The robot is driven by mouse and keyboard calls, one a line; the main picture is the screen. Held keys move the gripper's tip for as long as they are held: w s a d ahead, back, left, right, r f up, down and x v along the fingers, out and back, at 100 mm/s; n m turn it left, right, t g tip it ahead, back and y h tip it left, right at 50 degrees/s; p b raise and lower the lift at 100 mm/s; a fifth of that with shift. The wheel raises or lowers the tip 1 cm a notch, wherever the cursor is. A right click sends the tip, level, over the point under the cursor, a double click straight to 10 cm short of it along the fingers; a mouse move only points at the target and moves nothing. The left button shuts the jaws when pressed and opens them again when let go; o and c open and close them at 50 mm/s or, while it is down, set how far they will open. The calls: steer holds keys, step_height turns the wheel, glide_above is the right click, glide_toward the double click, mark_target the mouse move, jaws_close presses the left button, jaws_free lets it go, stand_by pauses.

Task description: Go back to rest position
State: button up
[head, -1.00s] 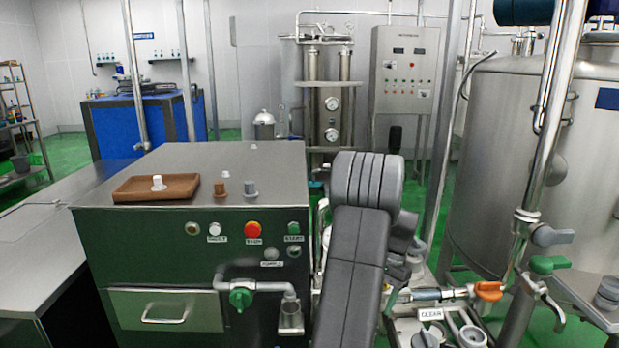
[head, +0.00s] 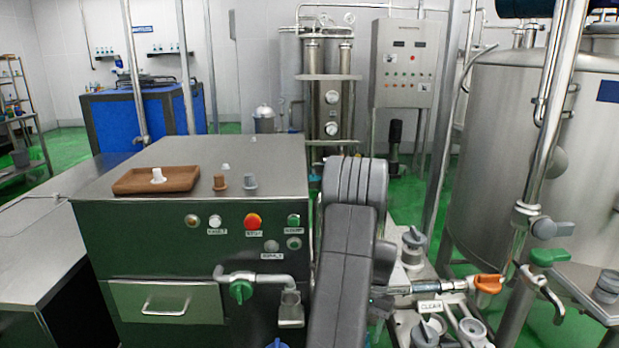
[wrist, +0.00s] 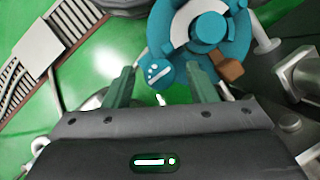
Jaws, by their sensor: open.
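My gripper (wrist: 162,68) shows in the wrist view, its two green fingers apart with a gap between them. Nothing is held between the fingers. Beyond them is a round teal body (wrist: 238,42) with a pale ring; I cannot tell what it is. In the head view my grey arm rises at the front, right of the steel machine (head: 180,235). My gripper is not visible in that view.
The machine carries a brown tray (head: 128,186) and small caps on top, with buttons and a pipe with a green valve (head: 241,291) in front. Right of my arm are valves with an orange handle (head: 489,284) and a large steel tank (head: 555,150). Green floor shows behind.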

steer(key=n, duration=0.2)
steer(key=n+h, duration=0.1)
steer(key=n, duration=0.1)
steer(key=shift+a+n+g+h+b, duration=0.15)
steer(key=shift+n+g+h+b, duration=0.15)
steer(key=shift+n+g+b, duration=0.1)
steer(key=n+h, duration=0.1)
steer(key=n, duration=0.1)
steer(key=n+b, duration=0.1)
steer(key=n, duration=0.1)
steer(key=shift+a+f+n+h, duration=0.1)
steer(key=shift+n+h, duration=0.2)
steer(key=shift+h, duration=0.1)
steer(key=n+h+b, duration=0.1)
steer(key=n, duration=0.2)
steer(key=n+t+h+b, duration=0.1)
steer(key=n+b, duration=0.1)
steer(key=shift+a+n, duration=0.15)
steer(key=shift+n, duration=0.25)
steer(key=shift+s+n+t+h+b, duration=0.1)
steer(key=shift+n+t+h+b, duration=0.45)
steer(key=shift+n, duration=0.75)
steer(key=shift+s, duration=0.1)
